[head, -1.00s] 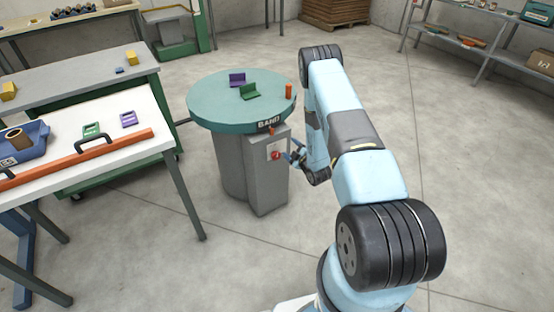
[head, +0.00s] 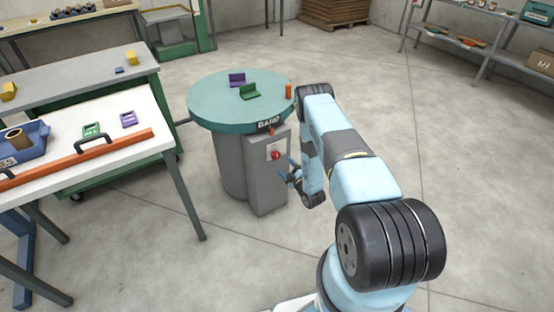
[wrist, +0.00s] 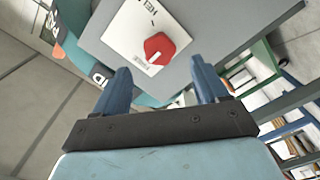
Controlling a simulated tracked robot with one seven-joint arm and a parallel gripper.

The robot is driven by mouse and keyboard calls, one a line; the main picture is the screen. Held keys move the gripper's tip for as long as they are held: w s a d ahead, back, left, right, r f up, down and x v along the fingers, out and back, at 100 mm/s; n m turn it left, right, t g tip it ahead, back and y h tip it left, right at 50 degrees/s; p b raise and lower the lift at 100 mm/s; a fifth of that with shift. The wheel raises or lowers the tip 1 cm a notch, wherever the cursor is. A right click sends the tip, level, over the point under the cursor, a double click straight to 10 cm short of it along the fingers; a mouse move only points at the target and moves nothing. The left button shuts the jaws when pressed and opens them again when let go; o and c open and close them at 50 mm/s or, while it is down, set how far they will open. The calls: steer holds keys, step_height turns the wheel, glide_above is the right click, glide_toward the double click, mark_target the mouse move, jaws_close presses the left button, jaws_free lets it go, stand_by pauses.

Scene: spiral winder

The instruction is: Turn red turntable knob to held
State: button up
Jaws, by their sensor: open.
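The red knob (head: 276,155) sits on a white plate (head: 275,149) on the front of the grey pedestal (head: 268,188) under the round green turntable (head: 215,101). In the wrist view the red knob (wrist: 158,48) is beyond my fingertips, a little left of the middle between them. The white plate (wrist: 128,30) carries partly readable lettering around the knob. My gripper (wrist: 160,78) is open and empty, its two blue fingers apart and not touching the knob. In the head view my gripper (head: 290,168) is just right of the pedestal, close to the plate.
Purple (head: 237,79) and green (head: 250,92) holders and an orange cylinder (head: 289,90) stand on the turntable, which bears a "BAND" label. A white table (head: 60,165) with an orange bar (head: 85,158) is at left.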

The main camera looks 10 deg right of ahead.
mark_target(277, 157)
steer(key=x, duration=0.7)
steer(key=shift+w, duration=0.25)
steer(key=shift+c, duration=0.3)
